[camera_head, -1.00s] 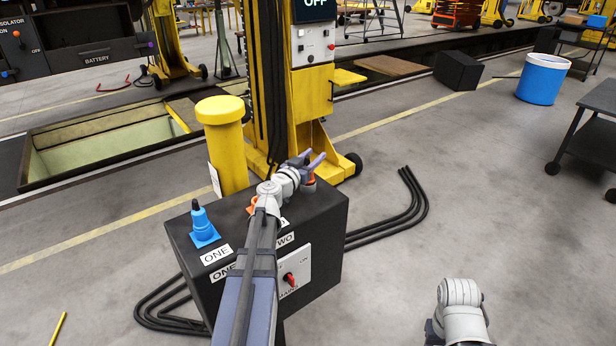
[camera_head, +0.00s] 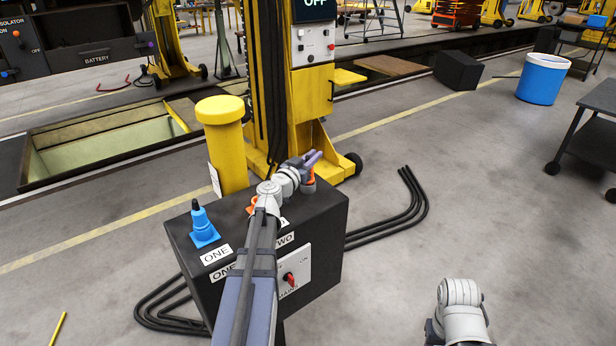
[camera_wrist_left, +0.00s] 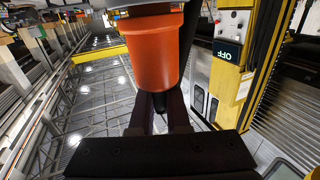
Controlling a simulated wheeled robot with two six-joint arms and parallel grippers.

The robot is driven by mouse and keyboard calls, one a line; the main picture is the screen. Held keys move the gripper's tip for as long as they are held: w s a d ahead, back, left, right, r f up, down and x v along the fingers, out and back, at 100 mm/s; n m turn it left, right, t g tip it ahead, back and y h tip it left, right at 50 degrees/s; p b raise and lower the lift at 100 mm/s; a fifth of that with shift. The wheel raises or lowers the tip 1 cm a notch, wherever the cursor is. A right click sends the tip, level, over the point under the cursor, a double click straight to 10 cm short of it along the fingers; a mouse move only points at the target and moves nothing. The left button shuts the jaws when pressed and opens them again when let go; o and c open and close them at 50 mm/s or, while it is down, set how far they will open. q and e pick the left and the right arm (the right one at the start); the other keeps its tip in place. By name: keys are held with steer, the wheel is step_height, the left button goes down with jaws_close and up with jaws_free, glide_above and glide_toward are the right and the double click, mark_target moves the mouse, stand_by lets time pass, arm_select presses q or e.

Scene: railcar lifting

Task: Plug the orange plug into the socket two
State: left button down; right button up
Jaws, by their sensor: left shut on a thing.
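The orange plug (camera_head: 311,181) shows just beyond the black socket box (camera_head: 318,215), partly hidden by my left gripper (camera_head: 314,158). In the left wrist view the plug's orange body (camera_wrist_left: 157,52) fills the upper middle. My left gripper is shut on the plug, with its dark fingers on either side of the plug's narrow black end (camera_wrist_left: 160,102). Socket two shows as a bit of orange (camera_head: 252,204) on the box top, mostly hidden behind my left arm. The label TWO (camera_head: 285,239) is on the box front. My right gripper is out of view.
A blue plug (camera_head: 203,227) stands upright at socket one. A yellow post (camera_head: 225,150) and the yellow lifting jack (camera_head: 312,100) stand behind the box. Black cables (camera_head: 400,225) lie on the floor.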

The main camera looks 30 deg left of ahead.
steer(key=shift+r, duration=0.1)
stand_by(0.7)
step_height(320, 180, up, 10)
steer(key=p, duration=1)
